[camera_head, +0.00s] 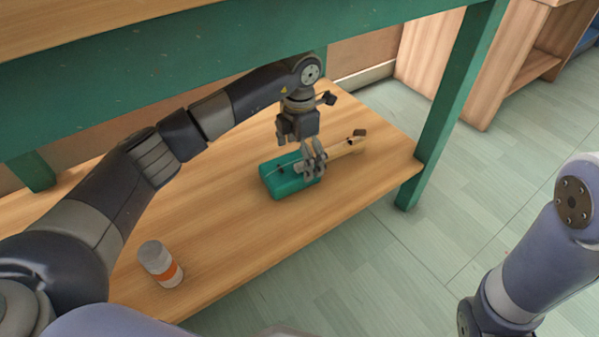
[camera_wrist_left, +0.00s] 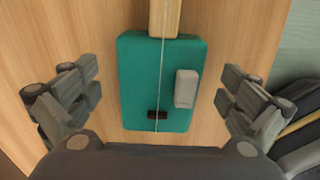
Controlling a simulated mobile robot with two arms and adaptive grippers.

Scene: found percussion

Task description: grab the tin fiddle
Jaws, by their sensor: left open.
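The tin fiddle has a teal box body (camera_head: 283,181) with a pale wooden neck (camera_head: 345,147) pointing right and away; it lies on the lower wooden shelf. In the left wrist view its teal body (camera_wrist_left: 157,82) shows with a string, a small grey block and a dark red bridge, and the neck runs out of the top. My left gripper (camera_head: 313,160) is open above the fiddle, near where neck meets body. In the left wrist view its fingers (camera_wrist_left: 160,108) stand apart on either side of the body, with wood visible between.
A white and orange bottle (camera_head: 161,264) stands at the shelf's near left. The green table frame (camera_head: 200,62) passes above the shelf, and a green leg (camera_head: 440,110) stands at its right. The shelf (camera_head: 225,235) is bare between bottle and fiddle.

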